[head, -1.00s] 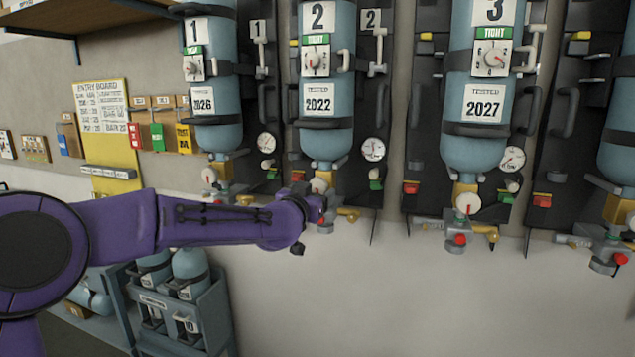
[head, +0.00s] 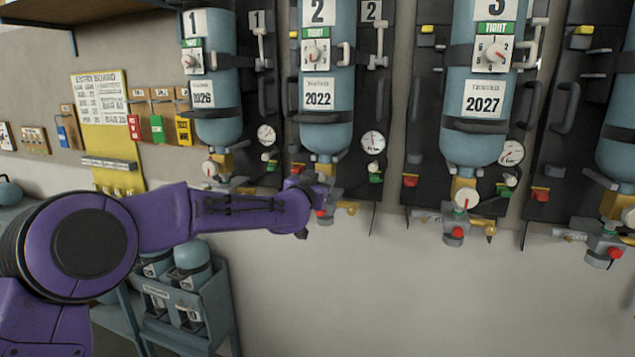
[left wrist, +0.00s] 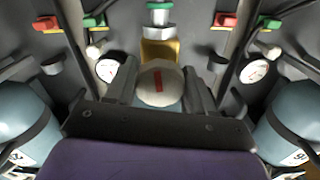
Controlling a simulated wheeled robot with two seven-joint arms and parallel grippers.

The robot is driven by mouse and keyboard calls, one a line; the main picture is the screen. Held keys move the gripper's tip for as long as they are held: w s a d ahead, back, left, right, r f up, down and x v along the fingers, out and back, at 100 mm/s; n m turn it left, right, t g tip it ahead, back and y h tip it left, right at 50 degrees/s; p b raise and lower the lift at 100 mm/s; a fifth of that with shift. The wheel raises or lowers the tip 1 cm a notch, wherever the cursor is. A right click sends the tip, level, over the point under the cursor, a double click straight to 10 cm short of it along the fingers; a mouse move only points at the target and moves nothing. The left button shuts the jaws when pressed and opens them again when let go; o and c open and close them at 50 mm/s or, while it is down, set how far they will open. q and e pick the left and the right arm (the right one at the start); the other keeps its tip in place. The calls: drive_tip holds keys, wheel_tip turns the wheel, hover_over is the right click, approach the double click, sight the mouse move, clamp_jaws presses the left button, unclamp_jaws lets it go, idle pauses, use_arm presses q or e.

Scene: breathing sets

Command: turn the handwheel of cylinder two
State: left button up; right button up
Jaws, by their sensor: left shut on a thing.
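Cylinder two (head: 326,88) is a blue bottle hanging upside down on the wall, with a "2" card, a "TIGHT" dial (head: 316,54) and a "2022" tag. Its handwheel is at the bottom, mostly hidden behind my left gripper in the head view. In the left wrist view the handwheel (left wrist: 160,83) is a round cream knob with a red mark, between the two fingers of my left gripper (left wrist: 161,88). That gripper (head: 318,192) is shut on the handwheel under cylinder two. My right gripper is not in view.
Cylinder one (head: 213,85) and cylinder three (head: 478,85) hang on either side, with their own valves below. A gauge (head: 373,142) sits right of cylinder two. A rack of blue bottles (head: 190,310) stands below my left arm. The wall at lower right is bare.

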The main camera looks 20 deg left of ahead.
use_arm(q)
drive_tip(key=shift+f+m, duration=0.25)
drive_tip(key=shift+m, duration=0.25)
drive_tip(key=o, duration=1)
drive_tip(key=shift+a, duration=0.1)
drive_tip(key=shift+s+b, duration=0.35)
drive_tip(key=s+b, duration=0.4)
drive_tip(key=s, duration=0.5)
drive_tip(key=shift+s+a, duration=0.15)
drive_tip(key=shift+s, duration=0.25)
